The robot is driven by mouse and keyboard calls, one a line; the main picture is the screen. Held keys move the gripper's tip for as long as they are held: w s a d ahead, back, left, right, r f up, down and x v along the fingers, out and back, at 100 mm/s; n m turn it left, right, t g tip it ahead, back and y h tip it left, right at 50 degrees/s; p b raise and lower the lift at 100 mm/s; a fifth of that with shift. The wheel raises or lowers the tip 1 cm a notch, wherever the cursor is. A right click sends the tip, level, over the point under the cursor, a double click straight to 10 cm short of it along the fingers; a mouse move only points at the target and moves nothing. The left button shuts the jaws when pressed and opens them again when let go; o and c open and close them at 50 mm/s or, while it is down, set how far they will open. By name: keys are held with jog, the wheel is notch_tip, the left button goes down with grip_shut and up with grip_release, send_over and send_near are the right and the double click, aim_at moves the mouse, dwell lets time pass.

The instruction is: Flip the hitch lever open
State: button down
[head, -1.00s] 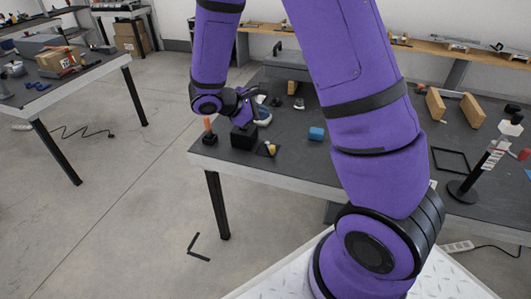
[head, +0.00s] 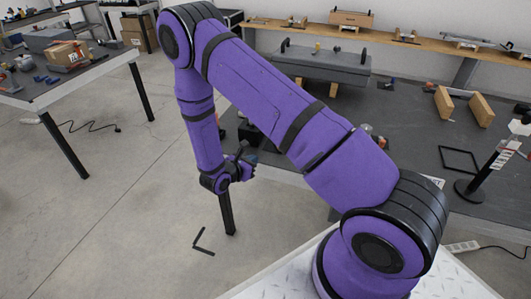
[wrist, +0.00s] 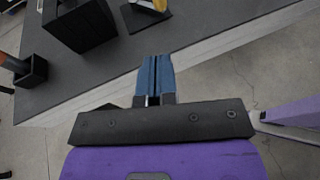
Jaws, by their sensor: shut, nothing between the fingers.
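My gripper (head: 248,162) is low at the near left edge of the dark worktable. Its blue fingertips (wrist: 155,76) are shut together and empty in the wrist view, just off the table edge. An orange upright piece (wrist: 9,63) stands in a small black base (wrist: 34,72) at the far left of the wrist view. A black box (wrist: 80,28) sits on the table nearby, and a black plate with a yellow piece (wrist: 155,5) is cut off at the top. I cannot tell which of these, if any, is the hitch lever. My arm hides much of this corner in the head view.
The dark worktable (head: 410,125) bears wooden blocks (head: 475,110), a black square frame (head: 459,160) and a black post stand (head: 485,175). A grey bench block (head: 320,68) stands at its back. Open concrete floor (head: 120,200) lies left of the table.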

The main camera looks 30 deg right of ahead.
jog(key=x, duration=1.2)
jog(key=shift+d+r, duration=0.2)
jog(key=shift+r, duration=0.1)
jog(key=shift+w+d, duration=0.3)
jog(key=shift+d, duration=0.25)
jog(key=shift+s+d, duration=0.35)
jog(key=shift+d, duration=0.2)
jog(key=shift+s+d, duration=0.3)
jog(key=shift+d, duration=0.3)
jog(key=shift+w+a, duration=0.1)
jog(key=shift+w, duration=0.05)
